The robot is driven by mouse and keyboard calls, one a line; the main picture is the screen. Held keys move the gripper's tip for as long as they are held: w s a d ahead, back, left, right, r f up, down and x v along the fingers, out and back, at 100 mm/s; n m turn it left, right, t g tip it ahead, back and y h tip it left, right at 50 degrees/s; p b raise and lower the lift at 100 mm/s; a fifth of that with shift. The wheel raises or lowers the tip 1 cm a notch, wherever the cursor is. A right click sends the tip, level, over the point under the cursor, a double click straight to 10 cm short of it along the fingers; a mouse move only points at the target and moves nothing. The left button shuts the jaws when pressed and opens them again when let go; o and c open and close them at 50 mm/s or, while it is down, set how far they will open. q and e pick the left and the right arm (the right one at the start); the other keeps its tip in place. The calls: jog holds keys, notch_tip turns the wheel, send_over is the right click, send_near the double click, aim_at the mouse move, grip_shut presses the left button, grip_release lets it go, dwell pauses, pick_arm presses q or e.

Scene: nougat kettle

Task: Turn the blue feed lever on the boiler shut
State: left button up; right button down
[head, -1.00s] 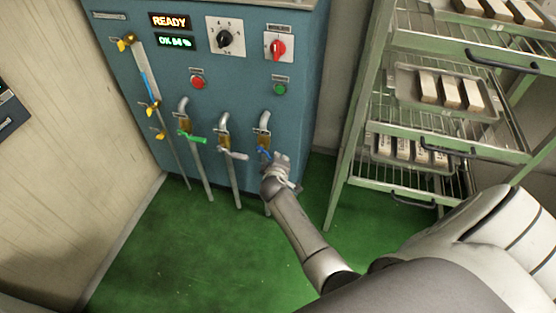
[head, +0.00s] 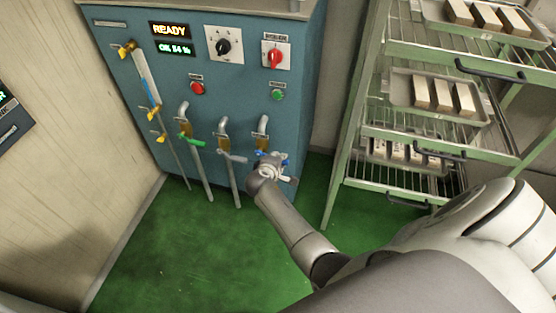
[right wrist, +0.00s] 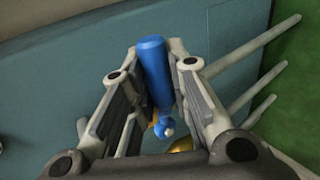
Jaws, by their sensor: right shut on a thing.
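The blue feed lever (head: 261,153) sits on the rightmost of the valves low on the front of the blue boiler (head: 140,75). My right gripper (head: 277,160) is at this lever and partly covers it. In the right wrist view the blue handle (right wrist: 157,72) lies between the two fingers of my right gripper (right wrist: 158,85), which are shut on it. In the head view the handle seems to run nearly level to the right. My left gripper is not in view.
A green lever (head: 192,141) and a grey lever (head: 233,157) sit on valves to the left. Pipes run down below the valves. A green rack (head: 350,165) with trays of bars stands close on the right. The green floor (head: 200,255) in front is clear.

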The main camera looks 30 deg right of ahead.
jog(key=shift+w+r, duration=0.15)
jog(key=shift+r, duration=0.1)
jog(key=c, duration=1.5)
grip_release()
jog(key=shift+o, duration=0.8)
jog(key=shift+f, duration=0.15)
jog(key=v, duration=0.7)
jog(key=shift+a, duration=0.15)
